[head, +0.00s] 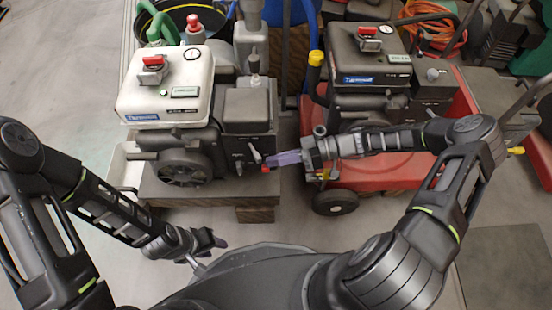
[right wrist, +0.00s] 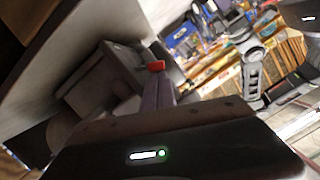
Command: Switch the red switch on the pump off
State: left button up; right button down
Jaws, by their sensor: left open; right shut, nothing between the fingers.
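The pump (head: 165,95) with a white top stands on a low grey platform left of centre in the head view. A small red switch (head: 265,169) sits low at its front right corner. The red switch also shows in the right wrist view (right wrist: 156,66), just beyond my fingers. My right gripper (head: 274,160) is shut and empty, its purple fingertips right beside the switch; I cannot tell whether they touch. The switch's exact position is too small to read. My left gripper (head: 212,243) is open and empty, low in front of the platform.
A dark-topped machine (head: 365,65) stands on a red wheeled cart (head: 450,115) to the right, under my right forearm. Both machines carry a red-topped knob on top. A coiled orange hose (head: 432,28) lies at the back right. The floor (head: 60,85) at the left is clear.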

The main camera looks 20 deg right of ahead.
jog(key=shift+s+f+n, duration=0.1)
jog(key=shift+s+n, duration=0.1)
jog(key=shift+n, duration=0.2)
jog(key=shift+s+a+f+n+t, duration=0.1)
jog(key=shift+s+f+n+t, duration=0.2)
jog(key=shift+n+t, duration=0.3)
pick_arm(q)
jog(key=shift+w+f+b, duration=0.15)
jog(key=shift+f+b, duration=0.6)
jog(key=shift+f, duration=0.05)
pick_arm(e)
jog(key=shift+s+a+f+n+t+h, duration=0.15)
jog(key=shift+s+f+n+t+h, duration=0.25)
jog(key=shift+n, duration=0.7)
jog(key=shift+f, duration=0.1)
